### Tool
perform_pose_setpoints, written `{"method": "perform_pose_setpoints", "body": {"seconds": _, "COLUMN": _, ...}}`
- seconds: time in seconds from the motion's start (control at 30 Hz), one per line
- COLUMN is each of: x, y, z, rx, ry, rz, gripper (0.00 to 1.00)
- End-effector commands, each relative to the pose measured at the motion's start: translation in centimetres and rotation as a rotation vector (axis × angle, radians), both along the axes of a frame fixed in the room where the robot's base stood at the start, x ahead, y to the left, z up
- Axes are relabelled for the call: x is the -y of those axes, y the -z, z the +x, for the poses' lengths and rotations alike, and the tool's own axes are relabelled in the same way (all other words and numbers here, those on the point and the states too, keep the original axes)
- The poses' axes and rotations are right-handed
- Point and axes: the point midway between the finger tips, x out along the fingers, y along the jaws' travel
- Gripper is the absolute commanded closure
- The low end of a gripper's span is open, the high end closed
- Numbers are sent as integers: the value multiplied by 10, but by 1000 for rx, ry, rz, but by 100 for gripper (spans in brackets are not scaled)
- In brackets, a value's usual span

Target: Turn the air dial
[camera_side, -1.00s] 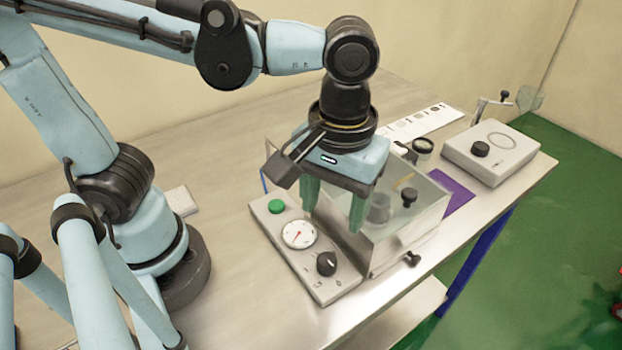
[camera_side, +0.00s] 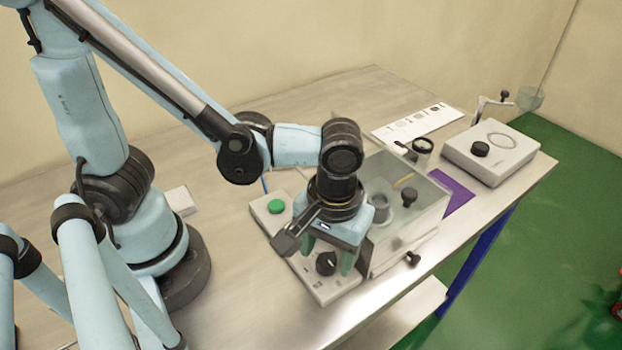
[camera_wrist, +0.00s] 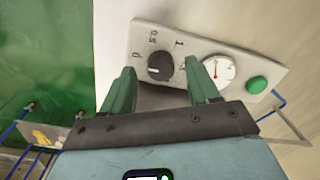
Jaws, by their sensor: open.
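The air dial (camera_side: 326,263) is a black knob on a pale control panel (camera_side: 318,289). In the wrist view the dial (camera_wrist: 160,67) has a light pointer line and marks around it. My gripper (camera_side: 328,264) points down over the panel. Its two green fingers are open and stand apart to either side of the dial in the side view. In the wrist view the gripper (camera_wrist: 163,80) shows the dial between and just beyond the fingertips. I cannot tell whether the fingers touch it.
The panel also bears a round gauge (camera_wrist: 217,70) with a red needle and a green button (camera_side: 275,206). A clear box (camera_side: 418,220) stands right beside the panel. A grey unit with a black knob (camera_side: 492,152) sits at the far right.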

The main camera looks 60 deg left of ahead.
Motion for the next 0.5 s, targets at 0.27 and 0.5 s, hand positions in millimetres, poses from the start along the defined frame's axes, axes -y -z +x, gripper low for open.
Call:
{"method": "perform_pose_setpoints", "body": {"seconds": 0.27, "x": -1, "y": 15, "z": 0, "rx": 0, "ry": 0, "rz": 0, "gripper": 40}}
{"method": "perform_pose_setpoints", "body": {"seconds": 0.5, "x": -1, "y": 16, "z": 0, "rx": 0, "ry": 0, "rz": 0, "gripper": 40}}
